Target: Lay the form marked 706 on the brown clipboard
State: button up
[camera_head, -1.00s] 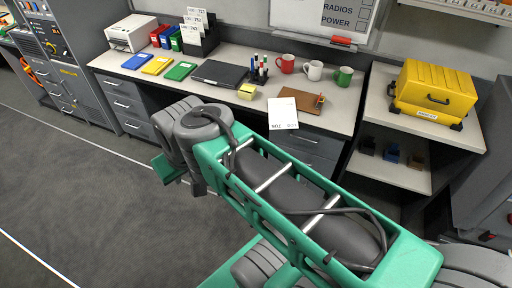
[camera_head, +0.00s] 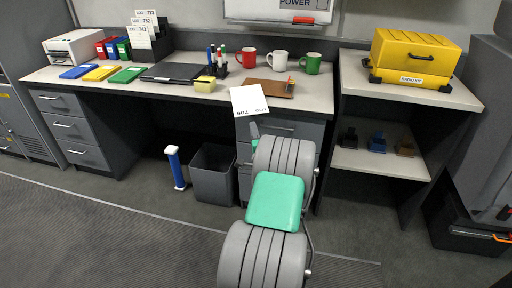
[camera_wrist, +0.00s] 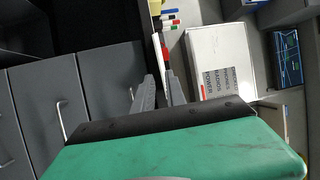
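The white form marked 706 (camera_head: 249,100) shows near the desk's front edge in the head view, its print upside down. It overlaps the near left part of the brown clipboard (camera_head: 275,90) in the picture. The clipboard lies on the desk with a small clip and orange item at its right end. My gripper (camera_head: 254,126) is at the form's lower edge, mostly hidden behind my arm. In the wrist view, my gripper (camera_wrist: 160,82) has its two grey fingers on either side of the form (camera_wrist: 157,60), seen nearly edge-on, and appears shut on it.
Red (camera_head: 246,59), white (camera_head: 277,61) and green (camera_head: 311,63) mugs stand behind the clipboard. A marker holder (camera_head: 217,68) and yellow note block (camera_head: 205,84) stand left of it. A bin (camera_head: 213,174) is below the desk. A yellow radio kit (camera_head: 414,58) sits on the right shelf unit.

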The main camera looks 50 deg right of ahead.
jog(key=p+x, duration=0.4)
jog(key=x, duration=0.3)
jog(key=shift+d, duration=0.65)
jog(key=shift+c, duration=0.4)
grip_shut()
jog(key=shift+r, duration=0.1)
notch_tip(320, 180, up, 11)
jog(key=p, duration=0.7)
send_over(252, 114)
jog(key=v, duration=0.2)
jog(key=shift+w+d+r, duration=0.1)
jog(key=shift+w, duration=0.05)
